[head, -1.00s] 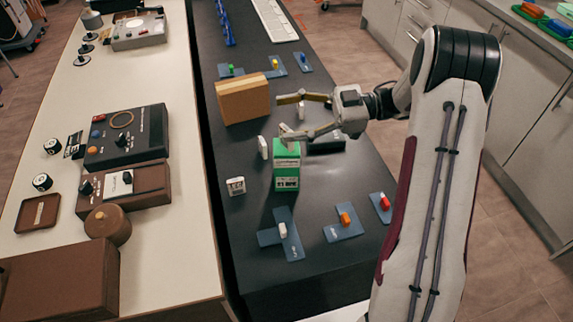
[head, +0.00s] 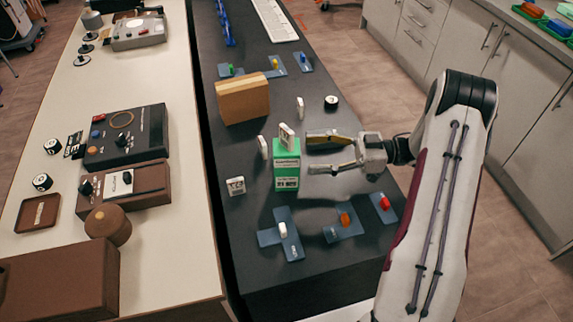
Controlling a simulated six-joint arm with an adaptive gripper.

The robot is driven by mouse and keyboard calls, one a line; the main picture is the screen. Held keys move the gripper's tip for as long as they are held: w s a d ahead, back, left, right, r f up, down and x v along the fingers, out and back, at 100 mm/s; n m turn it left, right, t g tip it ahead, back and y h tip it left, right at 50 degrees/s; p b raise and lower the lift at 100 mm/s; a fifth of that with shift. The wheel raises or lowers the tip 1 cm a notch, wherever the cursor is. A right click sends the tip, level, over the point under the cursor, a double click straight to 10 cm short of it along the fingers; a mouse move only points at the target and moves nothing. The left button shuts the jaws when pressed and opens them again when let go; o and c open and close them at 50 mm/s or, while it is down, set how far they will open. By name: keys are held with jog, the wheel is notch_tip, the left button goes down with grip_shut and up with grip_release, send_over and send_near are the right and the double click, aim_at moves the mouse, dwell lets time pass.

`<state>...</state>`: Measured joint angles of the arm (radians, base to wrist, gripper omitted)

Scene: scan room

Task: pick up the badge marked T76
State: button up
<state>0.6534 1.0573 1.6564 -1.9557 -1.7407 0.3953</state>
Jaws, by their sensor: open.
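No mark T76 is legible to me, so I cannot tell which piece is that badge. Small white pieces are candidates: one lies flat with dark marking (head: 236,186), one stands upright left of the green box (head: 263,147), one stands behind it (head: 300,107), and a pale one shows at the top of the green box (head: 286,136). The green box (head: 287,168) stands upright with a printed label. My gripper (head: 308,153) is open, its fingers pointing left just right of the green box. Nothing shows between the fingers. Contact with the box cannot be told.
A tan block (head: 242,101) stands behind on the dark bench (head: 340,278). A round black-and-white piece (head: 331,102) lies beyond my gripper. Blue plates with a white (head: 283,230), an orange (head: 345,221) and a red piece (head: 384,202) lie in front. A pale counter (head: 170,262) adjoins left.

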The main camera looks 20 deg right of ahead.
aim_at(286, 151)
jog(key=shift+x, duration=1.3)
jog(key=shift+w+r+x, duration=0.15)
jog(key=shift+x, duration=1.15)
jog(key=shift+w+r+x, duration=0.15)
jog(key=shift+x, duration=1.15)
grip_shut()
